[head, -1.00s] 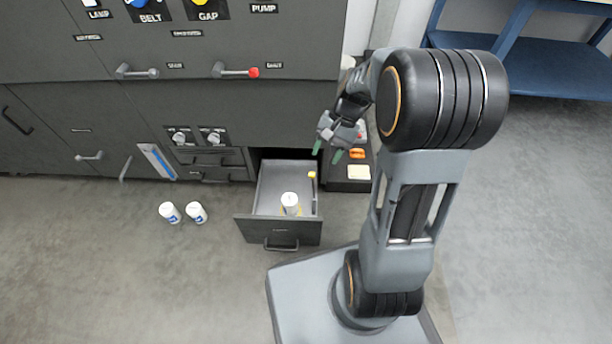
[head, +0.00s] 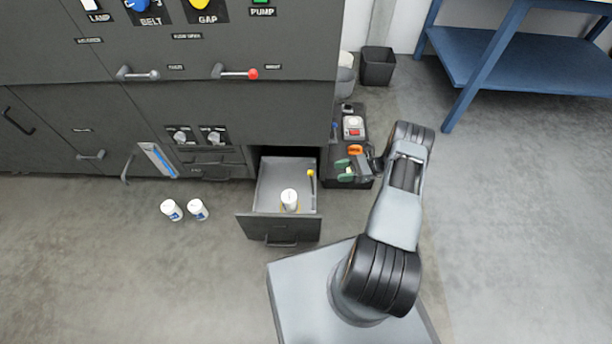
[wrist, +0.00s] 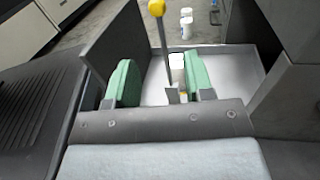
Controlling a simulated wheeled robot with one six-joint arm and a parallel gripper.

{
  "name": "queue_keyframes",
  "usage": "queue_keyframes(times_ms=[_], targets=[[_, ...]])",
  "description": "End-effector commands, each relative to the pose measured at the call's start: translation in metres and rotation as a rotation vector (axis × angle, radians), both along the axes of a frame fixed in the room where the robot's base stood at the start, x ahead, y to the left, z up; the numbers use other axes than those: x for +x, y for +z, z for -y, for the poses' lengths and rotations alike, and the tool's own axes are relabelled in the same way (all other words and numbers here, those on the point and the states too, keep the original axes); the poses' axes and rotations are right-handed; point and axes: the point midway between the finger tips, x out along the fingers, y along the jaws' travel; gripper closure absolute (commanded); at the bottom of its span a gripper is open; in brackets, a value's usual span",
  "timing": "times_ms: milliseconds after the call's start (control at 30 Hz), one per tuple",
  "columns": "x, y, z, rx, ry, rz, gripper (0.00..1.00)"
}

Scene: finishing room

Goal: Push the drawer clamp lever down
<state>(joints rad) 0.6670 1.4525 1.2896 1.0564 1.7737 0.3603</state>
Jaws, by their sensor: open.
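The drawer clamp lever (head: 311,174) is a thin dark rod with a yellow knob, standing upright at the right side of the open drawer (head: 280,230). In the wrist view the lever (wrist: 162,40) rises between my two green fingers, beyond them, with its knob near the top edge. My gripper (head: 344,170) is open and empty, just right of the drawer and the lever. Its green fingertips point left toward the lever. It also shows in the wrist view (wrist: 160,82). I see no contact with the lever.
A white bottle (head: 289,199) stands inside the drawer. Two more white bottles (head: 184,209) stand on the floor to the left. A dark unit with buttons (head: 353,126) lies beside my gripper. A blue table (head: 520,70) and a black bin (head: 377,66) are behind right.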

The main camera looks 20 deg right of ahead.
Motion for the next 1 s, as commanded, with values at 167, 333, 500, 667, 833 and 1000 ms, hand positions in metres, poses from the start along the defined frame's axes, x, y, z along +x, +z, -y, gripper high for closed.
queue_keyframes(times_ms=[167,333,500,667,833,1000], targets=[[0.002,-0.001,-0.026,0.004,0.001,-0.004,0.52],[0.006,-0.002,-0.060,0.004,0.002,-0.003,0.52],[0.010,-0.002,-0.091,0.003,0.002,-0.003,0.52],[0.012,-0.002,-0.112,0.002,0.001,-0.003,0.52],[0.014,-0.001,-0.126,0.002,0.000,-0.001,0.52],[0.015,-0.001,-0.132,0.001,-0.001,-0.001,0.52]])
